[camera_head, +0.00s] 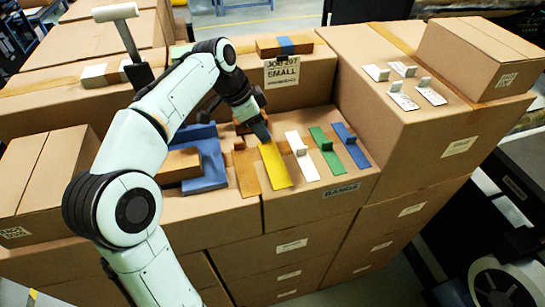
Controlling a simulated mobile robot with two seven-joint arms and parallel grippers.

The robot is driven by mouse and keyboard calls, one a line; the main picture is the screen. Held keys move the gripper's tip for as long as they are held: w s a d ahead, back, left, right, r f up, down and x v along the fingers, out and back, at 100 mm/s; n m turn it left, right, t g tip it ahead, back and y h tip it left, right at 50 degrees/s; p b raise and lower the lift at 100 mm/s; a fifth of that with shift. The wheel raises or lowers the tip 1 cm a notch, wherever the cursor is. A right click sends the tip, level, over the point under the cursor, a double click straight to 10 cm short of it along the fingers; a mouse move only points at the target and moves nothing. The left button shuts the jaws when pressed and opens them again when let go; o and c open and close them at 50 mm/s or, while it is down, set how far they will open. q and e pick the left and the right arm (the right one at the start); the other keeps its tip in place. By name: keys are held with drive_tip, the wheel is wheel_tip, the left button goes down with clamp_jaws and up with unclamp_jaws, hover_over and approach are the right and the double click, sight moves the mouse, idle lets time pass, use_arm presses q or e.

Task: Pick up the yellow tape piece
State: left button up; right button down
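The yellow tape piece (276,168) lies as a flat strip on top of the front cardboard box, left of the white piece. My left gripper (260,131) points down at its far end, touching or just above it. The gripper covers that end, so any upright tab there is hidden. I cannot tell whether the fingers are open or closed on it. To the right, a white piece (308,167), a green piece (330,160) and a blue piece (355,154) lie in a row, each with a small upright tab. My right gripper is not in view.
A brown strip (246,177) lies just left of the yellow one. A blue holder (213,165) with a brown block (179,166) stands further left. A taller box (350,90) rises at right, with several small white tabbed pieces on it. Box stacks surround the area.

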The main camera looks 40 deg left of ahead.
use_arm(q)
drive_tip(key=shift+x, duration=1.45)
clamp_jaws()
drive_tip(key=shift+r, duration=0.15)
wheel_tip(320, 180, up, 10)
